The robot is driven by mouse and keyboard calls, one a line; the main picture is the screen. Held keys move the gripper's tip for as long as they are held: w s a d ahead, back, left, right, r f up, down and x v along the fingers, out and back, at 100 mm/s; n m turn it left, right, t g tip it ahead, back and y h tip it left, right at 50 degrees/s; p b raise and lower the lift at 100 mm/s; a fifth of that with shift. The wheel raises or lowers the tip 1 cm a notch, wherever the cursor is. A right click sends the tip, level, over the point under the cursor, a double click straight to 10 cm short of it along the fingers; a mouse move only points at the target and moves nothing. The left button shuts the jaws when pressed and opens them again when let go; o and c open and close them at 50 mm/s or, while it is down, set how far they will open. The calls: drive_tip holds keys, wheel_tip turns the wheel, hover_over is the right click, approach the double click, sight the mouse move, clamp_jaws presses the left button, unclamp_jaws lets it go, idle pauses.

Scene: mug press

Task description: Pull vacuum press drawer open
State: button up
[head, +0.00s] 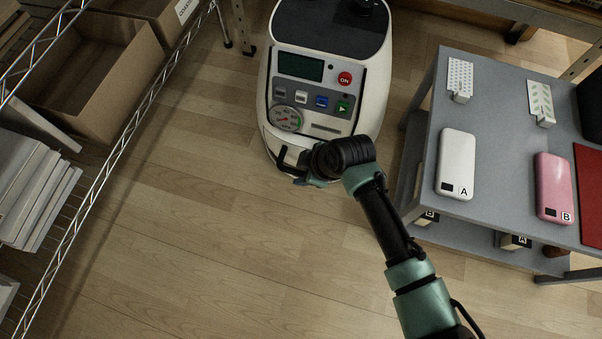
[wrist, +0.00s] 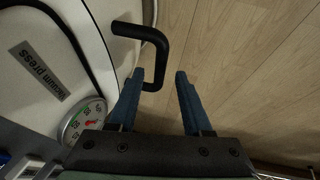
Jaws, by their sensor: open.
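The white vacuum press (head: 269,125) stands on the floor at top centre of the head view, its control panel facing up. Its black drawer handle (head: 284,158) is at the front lower edge, and the drawer looks shut. In the wrist view the bent black handle (wrist: 155,42) sticks out from the white front marked "vacuum press". My gripper (wrist: 160,76) is open there. The handle's lower end appears between the two blue fingers, closer to the left one; I cannot tell if they touch. In the head view my wrist hides most of my gripper (head: 303,180).
A grey table (head: 490,105) with a white device (head: 456,164) and a pink device (head: 553,188) stands right of my arm. A wire shelf (head: 95,185) with cardboard boxes (head: 95,75) is on the left. The wooden floor before the press is clear.

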drive_tip(key=shift+b+x, duration=0.35)
drive_tip(key=shift+x, duration=0.4)
clamp_jaws()
idle(1.0)
